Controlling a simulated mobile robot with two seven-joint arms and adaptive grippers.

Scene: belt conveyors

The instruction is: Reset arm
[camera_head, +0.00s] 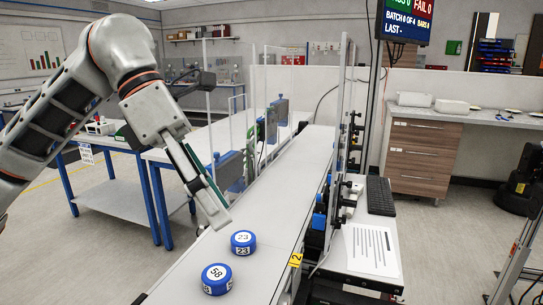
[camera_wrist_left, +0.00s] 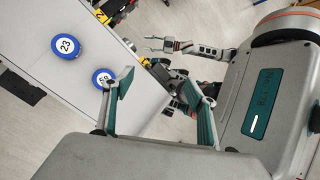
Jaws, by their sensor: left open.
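My left gripper (camera_head: 216,212) reaches in from the left over the conveyor belt (camera_head: 285,185), above and left of two blue pucks. In the left wrist view its two fingers (camera_wrist_left: 157,88) are spread apart with nothing between them. A blue puck marked 23 (camera_head: 243,242) lies flat on the belt; it also shows in the left wrist view (camera_wrist_left: 66,45). A blue puck marked 58 (camera_head: 217,279) lies closer to me, and in the left wrist view (camera_wrist_left: 101,76) a finger partly covers it. Another arm's gripper (camera_wrist_left: 157,45), probably my right, shows small at the top; its jaw state is unclear.
Blue-legged tables (camera_head: 150,165) stand left of the belt. Sensor fixtures on posts line both belt sides. A keyboard (camera_head: 380,196) and paper sheet (camera_head: 370,250) lie on the right side stand. A screen (camera_head: 407,20) hangs above. The belt beyond the pucks is clear.

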